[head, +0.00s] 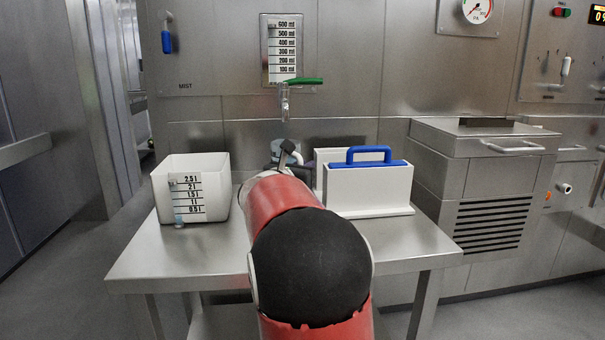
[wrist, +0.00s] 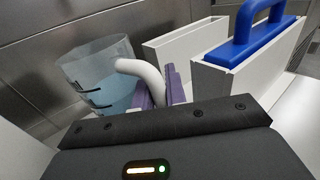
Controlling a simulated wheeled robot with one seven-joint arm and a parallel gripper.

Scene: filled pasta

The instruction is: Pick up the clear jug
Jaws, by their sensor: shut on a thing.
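The clear jug (wrist: 100,78) shows in the wrist view at the left. It is see-through, with dark marks on its side, blue-tinted contents and a white curved handle (wrist: 148,74). My gripper (wrist: 161,92) has its purple fingers shut on the handle, one on each side. In the head view my red arm and its black joint hide most of the jug and the gripper. I cannot tell whether the jug's base touches the table.
A white container with a litre scale (head: 158,190) stands left on the steel table (head: 395,245). A white box with a blue-handled lid (head: 368,190) stands close at the right. A green-handled tap (head: 285,100) is on the wall behind. The table's front right is clear.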

